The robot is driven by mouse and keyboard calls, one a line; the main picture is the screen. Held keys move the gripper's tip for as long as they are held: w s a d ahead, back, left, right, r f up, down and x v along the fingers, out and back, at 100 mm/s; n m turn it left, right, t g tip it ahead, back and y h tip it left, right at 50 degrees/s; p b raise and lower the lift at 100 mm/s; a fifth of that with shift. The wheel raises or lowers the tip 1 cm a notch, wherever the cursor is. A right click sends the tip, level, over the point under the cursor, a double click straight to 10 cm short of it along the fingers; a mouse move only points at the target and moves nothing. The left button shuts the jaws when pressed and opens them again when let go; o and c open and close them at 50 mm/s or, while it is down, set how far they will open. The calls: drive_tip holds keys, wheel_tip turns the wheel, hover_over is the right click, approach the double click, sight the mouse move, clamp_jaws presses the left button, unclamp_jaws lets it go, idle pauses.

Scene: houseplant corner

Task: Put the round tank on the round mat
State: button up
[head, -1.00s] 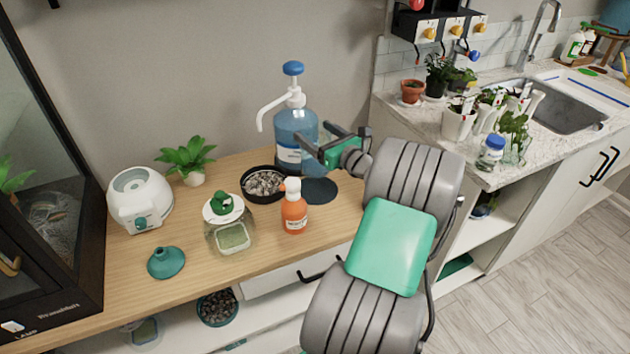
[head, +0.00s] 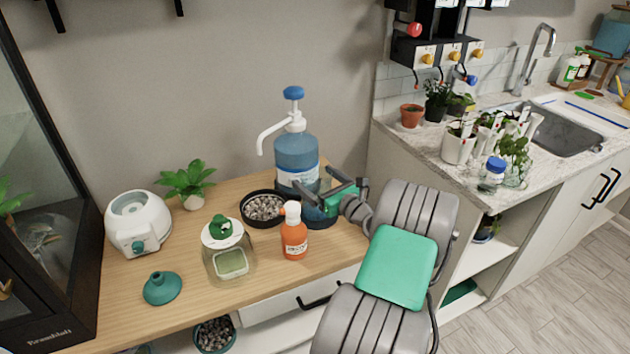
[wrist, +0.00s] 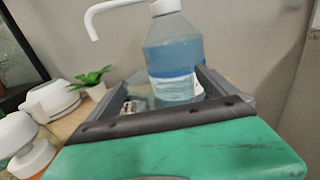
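The round tank appears to be the clear blue bottle (head: 296,152) with a white pump and blue cap, upright on the wooden counter. It also shows in the wrist view (wrist: 174,52). The round mat (head: 318,219) is a dark blue disc to its front right, partly hidden by my gripper. My gripper (head: 314,180) is low above the mat, close to the tank's lower right side. In the wrist view its fingers are apart and empty, with the tank's lower part beyond and between their tips; I see no clear contact.
A gravel dish (head: 262,208) stands left of the tank. An orange pump bottle (head: 294,240) stands in front, beside a glass jar (head: 229,258) with a green-knobbed lid. A white appliance (head: 138,224), a plant (head: 188,182) and a teal funnel (head: 161,288) are further left.

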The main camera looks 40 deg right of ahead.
sight(327, 185)
drive_tip(key=shift+s+r, duration=0.1)
drive_tip(key=shift+r, duration=0.1)
drive_tip(key=s+p, duration=0.1)
drive_tip(key=s, duration=0.4)
drive_tip(key=shift+s+r+p, duration=0.1)
drive_tip(key=shift+s+p, duration=0.3)
drive_tip(key=s+b, duration=0.1)
drive_tip(key=s+f+b, duration=0.1)
drive_tip(key=b, duration=0.1)
drive_tip(key=s+b, duration=0.1)
drive_tip(key=b, duration=0.1)
drive_tip(key=shift+s+a+f, duration=0.25)
drive_tip(key=b, duration=0.4)
drive_tip(key=shift+d, duration=0.25)
drive_tip(key=s+b, duration=0.1)
drive_tip(key=b, duration=0.4)
drive_tip(key=s+r+b, duration=0.1)
drive_tip(key=b, duration=0.4)
drive_tip(key=shift+s+a+r+b, duration=0.15)
drive_tip(key=shift+s+a+b, duration=0.15)
drive_tip(key=shift+a, duration=0.1)
